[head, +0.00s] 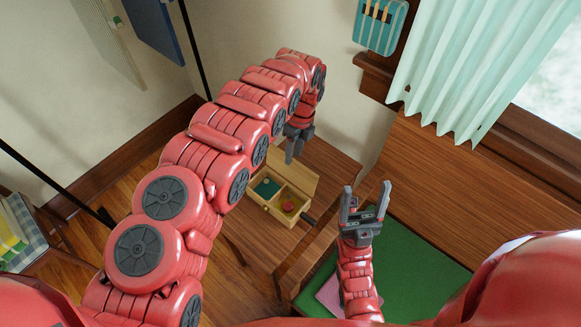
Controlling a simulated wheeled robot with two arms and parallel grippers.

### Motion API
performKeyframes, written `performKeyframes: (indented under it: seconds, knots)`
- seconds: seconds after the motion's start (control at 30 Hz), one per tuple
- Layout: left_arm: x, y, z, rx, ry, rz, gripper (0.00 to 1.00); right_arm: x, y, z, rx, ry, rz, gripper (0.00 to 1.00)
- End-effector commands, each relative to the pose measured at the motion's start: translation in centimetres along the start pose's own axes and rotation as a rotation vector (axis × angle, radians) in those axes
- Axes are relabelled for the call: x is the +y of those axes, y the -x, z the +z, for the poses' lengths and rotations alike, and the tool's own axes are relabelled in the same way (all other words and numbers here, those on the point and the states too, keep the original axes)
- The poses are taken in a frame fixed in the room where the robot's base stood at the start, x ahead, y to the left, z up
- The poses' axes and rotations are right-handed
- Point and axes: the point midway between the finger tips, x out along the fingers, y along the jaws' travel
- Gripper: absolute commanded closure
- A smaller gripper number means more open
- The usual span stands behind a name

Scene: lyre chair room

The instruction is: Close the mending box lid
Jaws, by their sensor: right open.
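The mending box (268,205) is a small light wooden box on a brown wooden table. Its lid (290,168) is open and stands up along the box's back side. The inside shows two compartments, one with a dark green item and one with small reddish round items. My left gripper (294,157) points down just above and behind the lid's top edge. Whether it touches the lid, and how far apart its fingers are, I cannot tell. My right gripper (366,188) is open and empty, with fingers pointing up the picture, right of the box.
A green mat (420,262) with a pink sheet (328,296) covers part of the desk at lower right. A wall and a curtained window (470,60) stand behind.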

Motion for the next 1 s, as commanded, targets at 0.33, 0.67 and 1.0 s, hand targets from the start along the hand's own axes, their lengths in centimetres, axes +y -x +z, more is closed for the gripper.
performKeyframes:
  seconds: [0.33, 0.67, 1.0]
  knots:
    - [-0.1, -6.4, -0.1, 0.002, 0.001, -0.001, 0.60, 0.1, -1.2, -0.2, 0.000, 0.000, 0.000, 0.28]
    - [-0.1, -8.0, 0.0, 0.000, 0.001, -0.003, 0.60, 0.1, -1.3, -0.2, 0.000, 0.000, 0.000, 0.28]
    - [-0.1, -8.0, 0.0, 0.000, 0.002, -0.002, 0.83, 0.1, -1.3, -0.2, 0.000, 0.000, 0.000, 0.28]
